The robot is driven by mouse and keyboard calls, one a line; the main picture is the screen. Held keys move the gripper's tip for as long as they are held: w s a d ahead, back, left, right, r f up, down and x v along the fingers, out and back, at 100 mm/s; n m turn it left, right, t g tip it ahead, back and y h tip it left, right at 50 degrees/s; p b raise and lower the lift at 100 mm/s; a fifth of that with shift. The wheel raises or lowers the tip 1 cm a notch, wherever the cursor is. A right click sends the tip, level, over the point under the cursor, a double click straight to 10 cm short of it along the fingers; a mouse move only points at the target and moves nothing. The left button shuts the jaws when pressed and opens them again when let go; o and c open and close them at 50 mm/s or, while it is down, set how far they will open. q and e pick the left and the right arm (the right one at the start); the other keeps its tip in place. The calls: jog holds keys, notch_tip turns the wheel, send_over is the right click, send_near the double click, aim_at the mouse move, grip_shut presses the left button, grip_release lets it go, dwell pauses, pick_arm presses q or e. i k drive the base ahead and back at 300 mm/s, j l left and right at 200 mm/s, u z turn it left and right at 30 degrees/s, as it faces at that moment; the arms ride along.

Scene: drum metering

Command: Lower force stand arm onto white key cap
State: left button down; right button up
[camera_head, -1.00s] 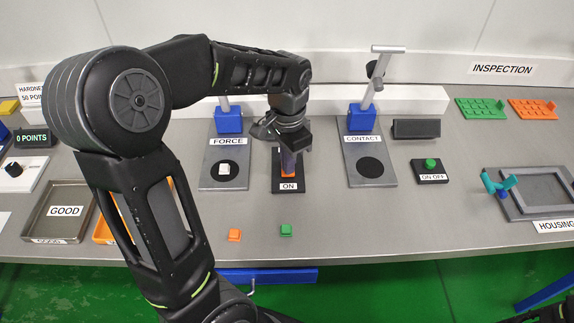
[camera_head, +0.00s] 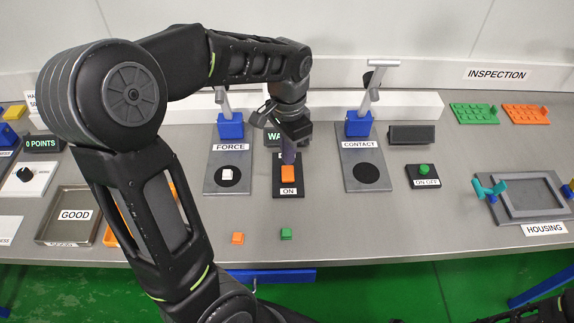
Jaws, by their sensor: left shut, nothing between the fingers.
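The white key cap (camera_head: 227,174) sits on the black disc of the grey force stand base (camera_head: 217,190), below the FORCE label. The stand's blue block (camera_head: 230,126) and part of its post show at the back; my left arm crosses in front of its upper part, so the stand arm is mostly hidden. My left gripper (camera_head: 288,156) is shut, points down and is empty. It is to the right of the force stand, just behind and above the orange button on the ON plate. I cannot tell if it touches anything. My right gripper is not in view.
The black ON plate (camera_head: 287,191) with an orange button (camera_head: 288,174) stands between the force stand and the contact stand (camera_head: 365,172). Loose orange (camera_head: 237,238) and green (camera_head: 286,234) caps lie near the front edge. The GOOD tray (camera_head: 53,229) is at left.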

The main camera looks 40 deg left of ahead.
aim_at(221, 98)
jog(key=k, duration=1)
